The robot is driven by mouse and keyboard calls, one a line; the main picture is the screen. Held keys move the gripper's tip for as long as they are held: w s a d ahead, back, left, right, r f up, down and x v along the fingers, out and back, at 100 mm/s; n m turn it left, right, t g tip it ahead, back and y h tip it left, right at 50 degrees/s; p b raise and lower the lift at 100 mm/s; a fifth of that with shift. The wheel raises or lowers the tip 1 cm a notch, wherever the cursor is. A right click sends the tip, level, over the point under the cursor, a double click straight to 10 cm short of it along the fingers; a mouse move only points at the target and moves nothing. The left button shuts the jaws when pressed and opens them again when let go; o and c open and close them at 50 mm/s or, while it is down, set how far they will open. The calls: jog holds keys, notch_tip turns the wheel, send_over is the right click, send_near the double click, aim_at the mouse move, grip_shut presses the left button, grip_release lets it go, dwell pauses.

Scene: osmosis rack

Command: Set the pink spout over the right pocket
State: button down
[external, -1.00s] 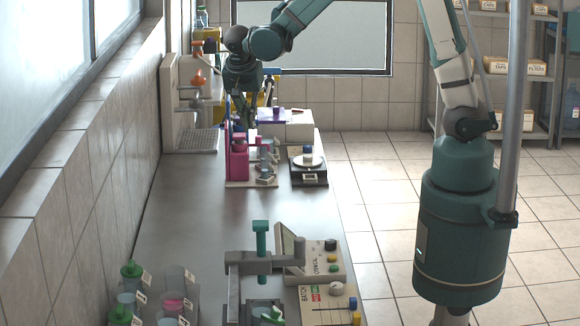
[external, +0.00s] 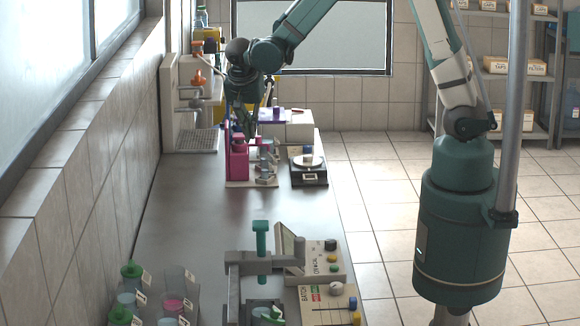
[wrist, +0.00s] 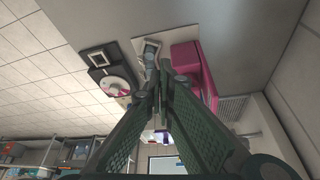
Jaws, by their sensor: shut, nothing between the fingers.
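A pink rack-like body (external: 238,161) stands upright on a pale base at the far part of the bench; it also shows at the upper right in the wrist view (wrist: 186,57). I cannot tell which part of it is the spout. Grey and pinkish fittings (external: 264,163) stand on the same base to its right. The right pocket cannot be made out. My gripper (external: 240,128) is over the pink body, pointing down, partly hidden by it. In the wrist view my gripper's fingertips (wrist: 159,78) are together with nothing between them, close by the pink body.
A scale with a round pan (external: 308,163) stands right of the pink rack. A wall-side stand with a drain grid (external: 197,140) is at the left. A clamp fixture (external: 262,262), control boxes (external: 318,263) and cups (external: 172,303) stand nearer. The bench between is clear.

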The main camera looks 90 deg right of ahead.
aim_at(256, 139)
jog(key=shift+s+d+f+p, duration=0.15)
jog(key=shift+s+d+f, duration=0.1)
jog(key=shift+d+f, duration=0.7)
jog(key=shift+s+d+f+p, duration=0.1)
jog(key=shift+s+d+f, duration=0.15)
jog(key=shift+d+f, duration=0.65)
jog(key=shift+s+d+f+p, duration=0.15)
jog(key=shift+s+d+f, duration=0.1)
jog(key=shift+d+f, duration=0.7)
jog(key=shift+d+r, duration=0.15)
jog(key=shift+r, duration=0.05)
